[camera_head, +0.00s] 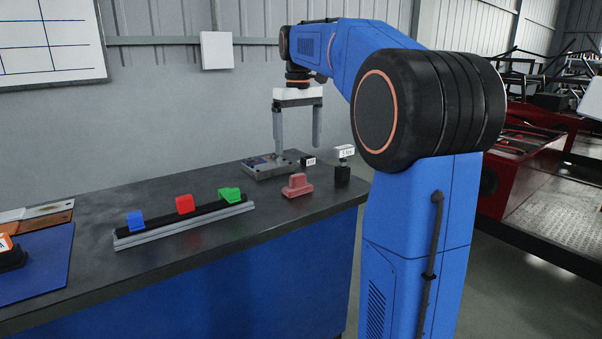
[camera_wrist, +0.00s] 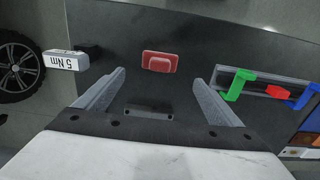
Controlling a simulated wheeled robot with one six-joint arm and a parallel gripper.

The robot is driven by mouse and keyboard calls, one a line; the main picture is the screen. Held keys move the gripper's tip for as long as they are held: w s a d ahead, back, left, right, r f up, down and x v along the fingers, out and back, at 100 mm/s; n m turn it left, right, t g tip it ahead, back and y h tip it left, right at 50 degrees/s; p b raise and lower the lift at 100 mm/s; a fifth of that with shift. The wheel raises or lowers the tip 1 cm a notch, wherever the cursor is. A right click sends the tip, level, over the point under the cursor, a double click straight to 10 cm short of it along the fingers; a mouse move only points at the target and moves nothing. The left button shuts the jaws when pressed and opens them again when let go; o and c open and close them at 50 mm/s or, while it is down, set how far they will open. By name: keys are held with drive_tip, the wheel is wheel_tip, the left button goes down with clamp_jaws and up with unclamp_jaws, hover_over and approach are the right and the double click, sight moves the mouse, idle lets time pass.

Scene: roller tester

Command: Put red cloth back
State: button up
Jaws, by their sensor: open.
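A small bright red piece, which looks like the red cloth (camera_head: 185,204), sits on the dark rail (camera_head: 160,221) between a blue piece (camera_head: 136,221) and a green piece (camera_head: 230,195). In the wrist view the red cloth (camera_wrist: 278,92) lies on the rail at the right. My gripper (camera_head: 297,147) is open and empty, pointing down above the back right of the bench, to the right of the rail. In the wrist view a duller red block (camera_wrist: 160,62) shows ahead of the open fingers (camera_wrist: 158,80), apart from them.
The dull red block (camera_head: 297,187) stands near the bench's right front edge. A blue mat (camera_head: 38,265) lies at the left. The bench front before the rail is clear.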

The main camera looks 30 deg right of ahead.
drive_tip(key=s+a+f+t, duration=0.1)
drive_tip(key=s+a+f, duration=0.35)
drive_tip(key=s, duration=0.25)
drive_tip(key=s+a+f+t, duration=0.1)
drive_tip(key=s+a+f, duration=0.3)
drive_tip(key=s+a, duration=0.3)
drive_tip(key=s+a+f+t, duration=0.2)
drive_tip(key=s+a+f, duration=0.2)
drive_tip(key=s+f, duration=1.2)
drive_tip(key=shift+a+t, duration=0.15)
drive_tip(key=shift+t, duration=0.25)
